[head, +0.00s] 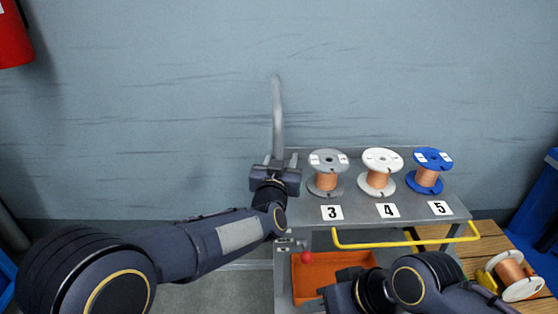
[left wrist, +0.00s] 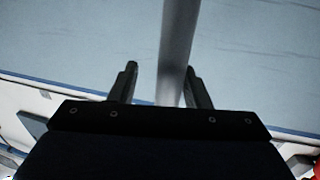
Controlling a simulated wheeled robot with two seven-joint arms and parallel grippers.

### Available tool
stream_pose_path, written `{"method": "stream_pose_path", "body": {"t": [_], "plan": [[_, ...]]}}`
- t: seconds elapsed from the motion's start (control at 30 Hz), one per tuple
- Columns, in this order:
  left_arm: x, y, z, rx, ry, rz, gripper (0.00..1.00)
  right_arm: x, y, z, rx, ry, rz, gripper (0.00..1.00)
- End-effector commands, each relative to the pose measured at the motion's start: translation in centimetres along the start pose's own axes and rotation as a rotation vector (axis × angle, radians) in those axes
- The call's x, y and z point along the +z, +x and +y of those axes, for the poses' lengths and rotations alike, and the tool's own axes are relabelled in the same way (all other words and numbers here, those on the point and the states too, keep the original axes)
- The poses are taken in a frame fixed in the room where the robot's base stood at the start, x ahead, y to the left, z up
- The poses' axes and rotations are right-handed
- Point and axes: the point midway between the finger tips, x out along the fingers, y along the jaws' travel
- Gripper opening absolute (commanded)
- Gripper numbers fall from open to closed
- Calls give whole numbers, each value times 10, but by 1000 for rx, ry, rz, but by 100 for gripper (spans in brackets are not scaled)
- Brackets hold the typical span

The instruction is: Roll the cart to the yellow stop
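The grey cart (head: 350,212) stands below the wall, with spools on its top shelf above the number labels 3, 4 and 5. A grey upright bar (head: 277,115), curved at its top, rises at the cart's left end. My left gripper (head: 275,163) is at the foot of this bar. In the left wrist view the bar (left wrist: 176,50) passes between the spread fingers, nearer the right one, with a gap at the left. My right gripper (head: 325,294) is low over the orange bin; its fingers are not clear. A yellow bar (head: 400,244) runs along the cart's front; I cannot tell whether it is the stop.
The orange bin (head: 310,272) sits on the cart's lower level, with a red knob (head: 306,258) near it. A wooden surface (head: 486,244) with a copper spool (head: 511,272) lies at the right, beside a blue object (head: 540,215). Floor shows at the left.

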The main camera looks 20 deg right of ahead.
Motion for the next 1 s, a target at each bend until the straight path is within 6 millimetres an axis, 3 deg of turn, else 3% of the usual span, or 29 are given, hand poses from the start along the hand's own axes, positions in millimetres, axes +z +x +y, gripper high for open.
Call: {"method": "stream_pose_path", "body": {"t": [0.27,0.7,1.0], "plan": [[0,-3,-2,-3,0,-1,43,0,0,0,0,0,0,36],[-1,-68,0,0,0,-1,43,-2,-5,-2,0,0,0,36],[0,-78,0,-1,-1,0,43,-3,-5,-2,0,0,0,36]]}}
